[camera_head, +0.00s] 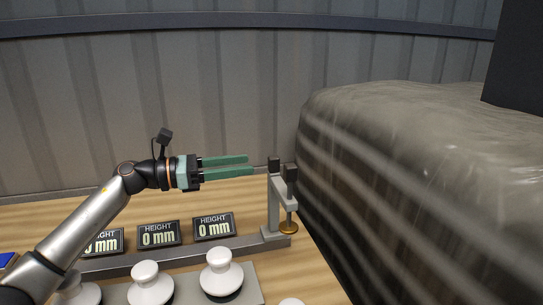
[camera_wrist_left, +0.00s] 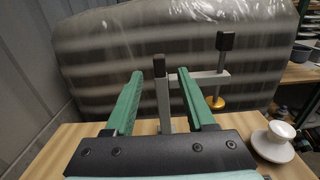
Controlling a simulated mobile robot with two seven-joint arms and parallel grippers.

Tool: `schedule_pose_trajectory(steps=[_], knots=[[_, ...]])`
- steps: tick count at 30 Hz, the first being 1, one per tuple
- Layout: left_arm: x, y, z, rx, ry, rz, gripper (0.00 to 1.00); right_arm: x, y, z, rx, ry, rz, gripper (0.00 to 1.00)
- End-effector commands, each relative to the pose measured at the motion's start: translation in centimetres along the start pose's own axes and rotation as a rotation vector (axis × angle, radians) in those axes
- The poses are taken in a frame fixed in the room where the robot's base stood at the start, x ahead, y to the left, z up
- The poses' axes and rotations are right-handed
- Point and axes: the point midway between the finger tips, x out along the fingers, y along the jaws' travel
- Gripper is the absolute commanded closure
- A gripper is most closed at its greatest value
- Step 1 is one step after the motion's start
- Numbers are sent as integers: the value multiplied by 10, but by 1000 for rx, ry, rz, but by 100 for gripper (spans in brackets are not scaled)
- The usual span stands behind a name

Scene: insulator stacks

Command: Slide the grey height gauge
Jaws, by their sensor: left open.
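The grey height gauge (camera_head: 271,205) stands upright at the right end of a grey rail (camera_head: 190,247) on the wooden table. It has a black cap, a side arm and a brass foot (camera_head: 289,227). My left gripper (camera_head: 250,166) is open, its green fingers pointing at the gauge's upper part from the left. In the left wrist view the gauge post (camera_wrist_left: 162,95) shows between the open fingers (camera_wrist_left: 160,85), beyond them and apart or nearly so; its arm reaches right to the brass foot (camera_wrist_left: 216,102). My right gripper is not in view.
White insulators (camera_head: 221,272) stand in a row on a grey base in front of the rail. Several black displays (camera_head: 158,234) reading 0 mm stand behind the rail. A large wrapped grey bulk (camera_head: 400,190) rises close to the right of the gauge.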

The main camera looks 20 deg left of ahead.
Motion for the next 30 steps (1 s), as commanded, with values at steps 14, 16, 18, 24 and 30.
schedule_pose_trajectory(steps=[14, 16, 18, 24, 30], knots=[[73, 0, 2, -2, -2, 1, 45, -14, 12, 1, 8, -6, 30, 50], [76, 0, 1, -2, -1, 0, 45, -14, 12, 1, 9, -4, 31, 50], [77, 0, 0, -1, -1, 1, 45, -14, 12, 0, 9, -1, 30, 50], [76, 0, 0, -1, 0, 1, 45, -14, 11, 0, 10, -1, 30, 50], [76, 0, 0, -1, 0, 1, 68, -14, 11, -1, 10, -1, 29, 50]])
